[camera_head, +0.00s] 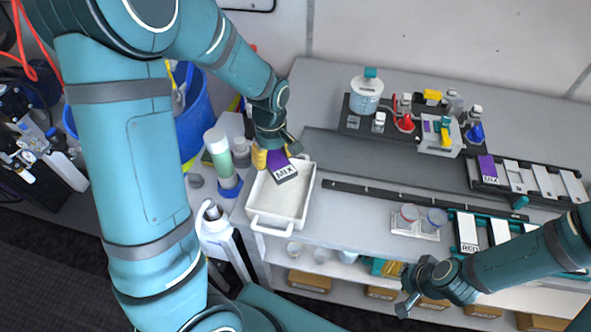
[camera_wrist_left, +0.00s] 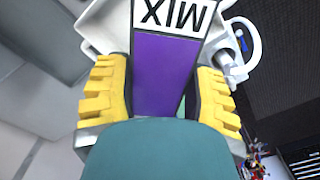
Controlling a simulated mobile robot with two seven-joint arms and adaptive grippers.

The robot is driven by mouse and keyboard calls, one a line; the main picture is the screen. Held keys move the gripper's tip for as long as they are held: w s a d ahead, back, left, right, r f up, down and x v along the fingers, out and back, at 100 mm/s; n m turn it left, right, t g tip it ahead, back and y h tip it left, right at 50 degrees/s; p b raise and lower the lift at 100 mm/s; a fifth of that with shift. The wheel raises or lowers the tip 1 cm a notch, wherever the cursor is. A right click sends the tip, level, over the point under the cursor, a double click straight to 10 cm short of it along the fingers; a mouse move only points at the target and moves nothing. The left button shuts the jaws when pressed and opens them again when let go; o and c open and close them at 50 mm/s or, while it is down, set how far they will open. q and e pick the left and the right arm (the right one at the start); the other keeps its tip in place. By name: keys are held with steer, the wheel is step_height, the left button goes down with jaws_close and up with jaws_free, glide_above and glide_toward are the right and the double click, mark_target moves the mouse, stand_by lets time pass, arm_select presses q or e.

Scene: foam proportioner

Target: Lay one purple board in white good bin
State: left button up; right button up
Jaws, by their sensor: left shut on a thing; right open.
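A purple board with a white MIX label (camera_head: 285,173) is at the white bin (camera_head: 269,222), over the bin's upper part. My left gripper (camera_head: 277,158) is shut on this board. In the left wrist view the board (camera_wrist_left: 165,75) lies between the yellow finger pads (camera_wrist_left: 160,95), its label away from the palm and over the bin. I cannot tell whether the board touches the bin floor. Another purple board (camera_head: 487,168) stands in the rack at the right. My right gripper (camera_head: 418,288) is open and empty, in front of the table's front edge.
Two small cups (camera_head: 409,214) sit right of the bin. A bottle (camera_head: 217,148) and blue bucket (camera_head: 195,115) are left of it.

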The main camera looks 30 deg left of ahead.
arm_select(q)
steer(key=shift+w+r, duration=0.1)
steer(key=shift+r, duration=0.05)
steer(key=shift+s+f, duration=0.25)
steer(key=shift+f, duration=0.45)
step_height(320, 180, down, 5)
steer(key=b, duration=0.2)
steer(key=shift+w+r+b, duration=0.1)
steer(key=shift+r+b, duration=0.1)
steer(key=shift+b, duration=0.15)
steer(key=o, duration=1.2)
steer(key=shift+r, duration=0.15)
